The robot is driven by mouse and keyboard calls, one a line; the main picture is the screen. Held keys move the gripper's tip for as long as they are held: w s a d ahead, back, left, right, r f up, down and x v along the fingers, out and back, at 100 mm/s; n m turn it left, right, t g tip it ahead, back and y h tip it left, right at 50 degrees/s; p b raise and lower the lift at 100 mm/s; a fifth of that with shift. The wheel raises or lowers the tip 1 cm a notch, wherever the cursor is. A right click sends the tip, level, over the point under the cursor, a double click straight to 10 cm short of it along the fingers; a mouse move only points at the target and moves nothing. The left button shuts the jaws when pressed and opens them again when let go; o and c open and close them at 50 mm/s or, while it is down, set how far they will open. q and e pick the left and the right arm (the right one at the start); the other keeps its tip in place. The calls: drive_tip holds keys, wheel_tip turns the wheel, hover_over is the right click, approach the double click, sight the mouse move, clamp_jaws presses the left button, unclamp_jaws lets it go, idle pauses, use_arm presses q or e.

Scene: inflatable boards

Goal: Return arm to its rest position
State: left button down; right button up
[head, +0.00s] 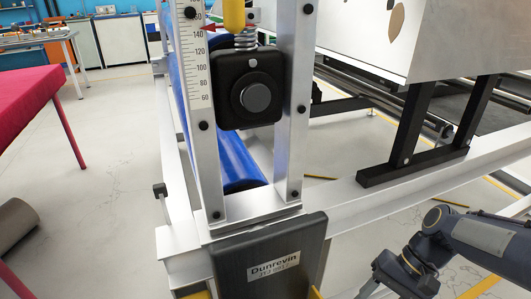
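My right arm (436,245) comes in from the lower right. My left arm and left gripper are not in view.
A metal upright with a scale (200,75) and a black knob unit (250,88) stands at centre, above a dark nameplate panel (270,258). A blue roll (238,160) lies behind. A white rail (400,185) runs right.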

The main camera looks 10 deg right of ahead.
drive_tip(key=s+a+r+n+t+h, duration=0.1)
drive_tip(key=t, duration=0.1)
drive_tip(key=s+a+r+n+t+h, duration=0.1)
drive_tip(key=s+a+r+n+t, duration=0.2)
drive_tip(key=a+t, duration=0.1)
drive_tip(key=t, duration=0.1)
drive_tip(key=shift+s+a+r+h, duration=0.2)
drive_tip(key=shift+s+h, duration=0.05)
drive_tip(key=shift+h, duration=0.15)
wheel_tip(320, 180, up, 27)
drive_tip(key=p, duration=2.7)
drive_tip(key=shift+r+n, duration=0.15)
drive_tip(key=shift+n, duration=0.15)
